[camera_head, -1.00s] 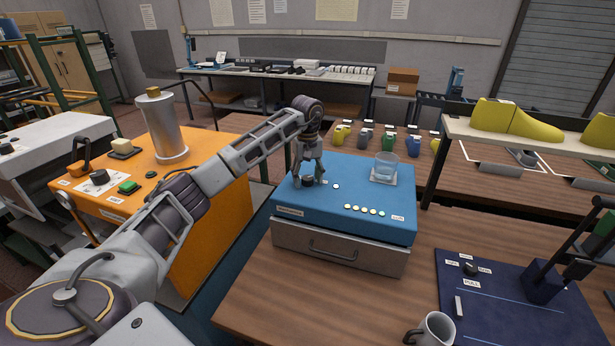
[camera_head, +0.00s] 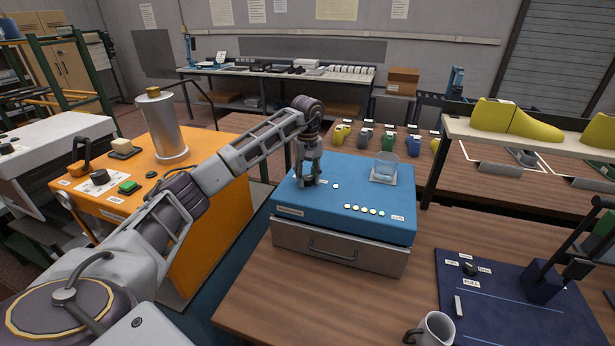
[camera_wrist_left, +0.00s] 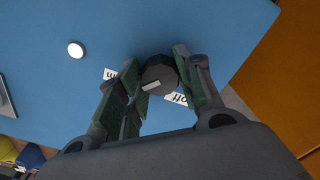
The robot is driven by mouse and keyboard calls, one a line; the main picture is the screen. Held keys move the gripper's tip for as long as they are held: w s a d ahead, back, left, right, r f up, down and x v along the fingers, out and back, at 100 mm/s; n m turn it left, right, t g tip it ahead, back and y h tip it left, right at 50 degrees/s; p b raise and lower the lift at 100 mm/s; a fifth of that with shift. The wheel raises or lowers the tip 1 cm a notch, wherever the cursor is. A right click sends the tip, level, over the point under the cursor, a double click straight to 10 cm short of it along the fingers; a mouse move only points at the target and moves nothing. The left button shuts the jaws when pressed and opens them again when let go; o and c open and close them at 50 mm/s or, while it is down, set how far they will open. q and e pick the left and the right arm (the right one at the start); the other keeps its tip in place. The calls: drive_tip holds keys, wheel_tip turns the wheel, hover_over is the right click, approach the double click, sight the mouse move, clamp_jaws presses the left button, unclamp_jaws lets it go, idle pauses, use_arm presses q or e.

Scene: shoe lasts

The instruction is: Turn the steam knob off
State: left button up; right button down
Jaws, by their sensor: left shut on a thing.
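The steam knob (camera_wrist_left: 159,72) is a small dark round knob with a white mark, on top of the blue box (camera_head: 345,200). In the left wrist view the knob sits between my left gripper's (camera_wrist_left: 155,70) two fingers, which are shut on it. An "off" label (camera_wrist_left: 177,98) lies beside it, and another label (camera_wrist_left: 110,73), partly hidden by a finger, ends in "m". In the head view my left gripper (camera_head: 308,181) points down at the box's left rear part and hides most of the knob. My right gripper is out of view.
An orange cabinet (camera_head: 215,215) with a metal cylinder (camera_head: 163,125) is to the left. A mug (camera_head: 436,328) stands at the front of the wooden table.

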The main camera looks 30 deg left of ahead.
use_arm(q)
drive_tip(key=n+p, duration=0.1)
drive_tip(key=n, duration=0.3)
drive_tip(key=shift+r, duration=0.1)
drive_tip(key=n+p, duration=0.1)
drive_tip(key=n, duration=0.3)
drive_tip(key=shift+n, duration=0.3)
drive_tip(key=n, duration=0.4)
drive_tip(key=shift+p, duration=0.3)
drive_tip(key=shift+n, duration=2.4)
drive_tip(key=o, duration=1)
